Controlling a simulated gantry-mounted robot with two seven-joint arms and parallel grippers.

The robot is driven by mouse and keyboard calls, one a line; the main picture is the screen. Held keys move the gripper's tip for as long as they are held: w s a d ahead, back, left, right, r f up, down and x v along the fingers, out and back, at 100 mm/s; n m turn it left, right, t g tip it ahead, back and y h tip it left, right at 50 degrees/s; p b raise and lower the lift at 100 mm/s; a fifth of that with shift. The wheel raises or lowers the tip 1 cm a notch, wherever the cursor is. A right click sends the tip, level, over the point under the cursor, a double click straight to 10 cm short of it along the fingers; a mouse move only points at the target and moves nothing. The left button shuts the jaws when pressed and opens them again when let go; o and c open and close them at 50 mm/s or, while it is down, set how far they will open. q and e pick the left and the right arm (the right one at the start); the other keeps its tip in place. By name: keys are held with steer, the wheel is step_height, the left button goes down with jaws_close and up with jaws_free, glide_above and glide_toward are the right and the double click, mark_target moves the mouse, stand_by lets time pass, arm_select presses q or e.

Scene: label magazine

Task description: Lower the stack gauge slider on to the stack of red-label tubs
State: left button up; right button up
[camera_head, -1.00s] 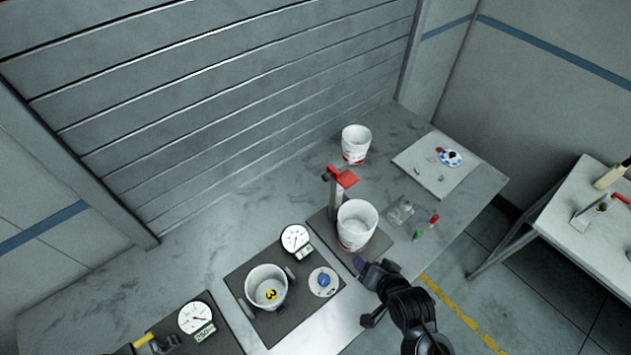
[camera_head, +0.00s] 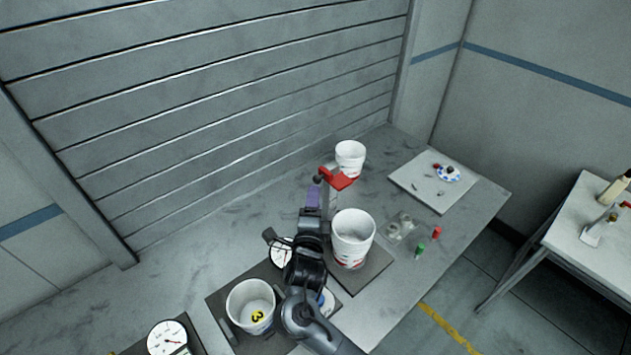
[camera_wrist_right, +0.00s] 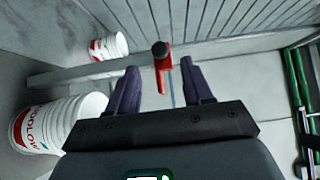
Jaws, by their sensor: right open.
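The stack gauge has a pale upright post and a red slider (camera_head: 341,180) with a dark knob (camera_head: 318,180) at its left end. The slider is up near the top of the post, apart from the stack of red-label tubs (camera_head: 353,237), which stands in front of it. My right gripper (camera_head: 315,190) is open at the knob's near side. In the right wrist view the red slider (camera_wrist_right: 164,82) and its black knob (camera_wrist_right: 161,51) show between the two purple fingertips (camera_wrist_right: 160,72), with no clear contact. The nested tubs (camera_wrist_right: 62,118) are at the left there. My left gripper is out of view.
Another red-label tub (camera_head: 350,158) stands behind the gauge. A white tub marked 3 (camera_head: 250,303) and a dial (camera_head: 167,338) are at the lower left. Small green (camera_head: 421,248) and red (camera_head: 437,232) items lie right of the stack. My right arm partly covers another dial.

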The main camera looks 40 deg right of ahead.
mark_target(316, 182)
steer(key=p+x, duration=0.1)
steer(key=x, duration=0.7)
steer(key=shift+w+d, duration=0.1)
steer(key=shift+d, duration=0.05)
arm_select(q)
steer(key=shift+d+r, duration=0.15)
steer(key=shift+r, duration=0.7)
arm_select(e)
steer(key=shift+f, duration=0.1)
steer(key=shift+c, duration=0.5)
